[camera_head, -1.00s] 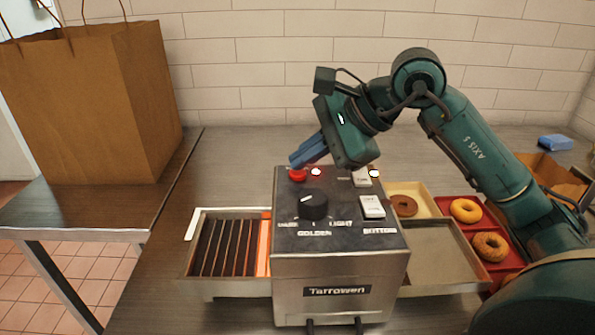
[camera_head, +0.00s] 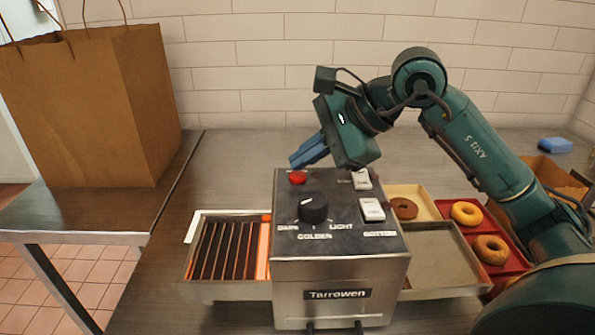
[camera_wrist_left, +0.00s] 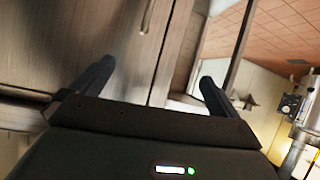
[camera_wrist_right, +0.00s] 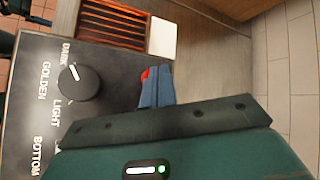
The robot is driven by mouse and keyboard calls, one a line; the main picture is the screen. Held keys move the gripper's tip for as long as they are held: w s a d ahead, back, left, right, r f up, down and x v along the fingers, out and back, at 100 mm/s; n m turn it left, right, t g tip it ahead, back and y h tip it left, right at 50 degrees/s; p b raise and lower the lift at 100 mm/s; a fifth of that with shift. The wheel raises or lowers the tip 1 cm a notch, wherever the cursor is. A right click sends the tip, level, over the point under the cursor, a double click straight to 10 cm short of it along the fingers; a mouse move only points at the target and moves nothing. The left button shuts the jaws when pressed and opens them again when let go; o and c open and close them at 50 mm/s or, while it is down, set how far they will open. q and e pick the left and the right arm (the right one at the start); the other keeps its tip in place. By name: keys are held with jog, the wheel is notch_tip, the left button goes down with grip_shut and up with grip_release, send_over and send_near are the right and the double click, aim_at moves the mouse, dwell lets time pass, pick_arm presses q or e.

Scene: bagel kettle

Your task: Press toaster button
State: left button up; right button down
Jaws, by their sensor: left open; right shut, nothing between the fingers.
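The toaster is a dark-topped metal box (camera_head: 340,270) with a black dial (camera_head: 313,207), white rocker switches (camera_head: 373,209) and a red button (camera_head: 298,177) at its back left. My right gripper (camera_head: 295,161) has blue fingers shut with nothing between them, their tips just above and behind the red button. In the right wrist view the fingers (camera_wrist_right: 157,84) partly cover the red button (camera_wrist_right: 145,75), and the dial (camera_wrist_right: 79,82) is on the left. Contact is hard to tell. My left gripper (camera_wrist_left: 152,85) is open and empty in its wrist view, outside the head view.
A slotted rack (camera_head: 225,248) sticks out left of the toaster, and an empty metal tray (camera_head: 440,255) right. Behind that are a brown donut (camera_head: 404,208) and a red tray (camera_head: 515,262) with donuts (camera_head: 466,212). A paper bag (camera_head: 85,110) stands on the left table.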

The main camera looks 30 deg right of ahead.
aim_at(306, 176)
jog(key=shift+r+p, duration=2.25)
jog(key=shift+r, duration=0.8)
jog(key=shift+f, duration=0.1)
